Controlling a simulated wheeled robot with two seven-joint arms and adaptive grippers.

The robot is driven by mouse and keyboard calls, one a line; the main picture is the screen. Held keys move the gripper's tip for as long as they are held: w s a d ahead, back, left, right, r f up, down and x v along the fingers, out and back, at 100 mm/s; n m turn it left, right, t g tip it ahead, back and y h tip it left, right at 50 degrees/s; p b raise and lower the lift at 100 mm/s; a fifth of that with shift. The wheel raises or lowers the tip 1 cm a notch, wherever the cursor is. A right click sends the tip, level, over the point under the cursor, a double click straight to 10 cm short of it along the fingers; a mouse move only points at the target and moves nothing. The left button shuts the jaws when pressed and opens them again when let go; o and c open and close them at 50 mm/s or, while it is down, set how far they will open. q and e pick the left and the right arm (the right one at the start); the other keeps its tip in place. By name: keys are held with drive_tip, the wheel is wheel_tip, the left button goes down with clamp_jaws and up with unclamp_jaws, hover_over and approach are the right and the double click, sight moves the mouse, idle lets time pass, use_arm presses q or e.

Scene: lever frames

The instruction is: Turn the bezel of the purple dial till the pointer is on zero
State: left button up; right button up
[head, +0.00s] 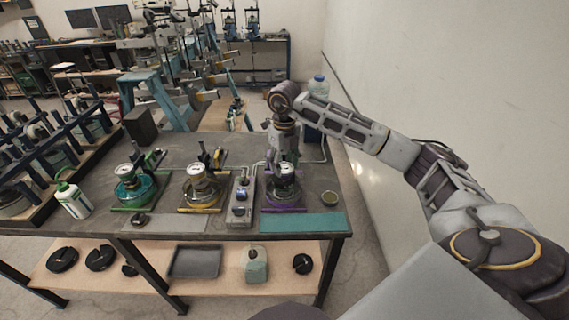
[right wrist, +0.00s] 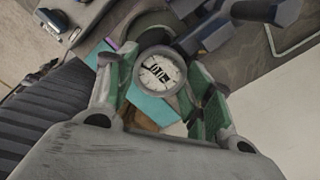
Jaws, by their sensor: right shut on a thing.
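The purple dial stand (head: 284,192) stands on the right part of the bench, with a purple bar at its front and a round gauge on top. My right gripper (head: 284,165) is above it, pointing down, and covers most of the gauge. In the right wrist view the white gauge face (right wrist: 161,72) with its grey bezel sits between the two green-padded fingers of the gripper (right wrist: 155,85), which are shut on the bezel. Black marks show on the face; I cannot read where the pointer is. My left gripper is not in view.
A green dial stand (head: 135,187) and a yellow one (head: 200,188) stand to the left. A grey block with knobs (head: 241,200) is close beside the purple stand.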

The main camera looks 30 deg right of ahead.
sight(284, 167)
drive_tip(key=o, duration=1)
drive_tip(key=shift+r, duration=0.15)
drive_tip(key=shift+r, duration=5.8)
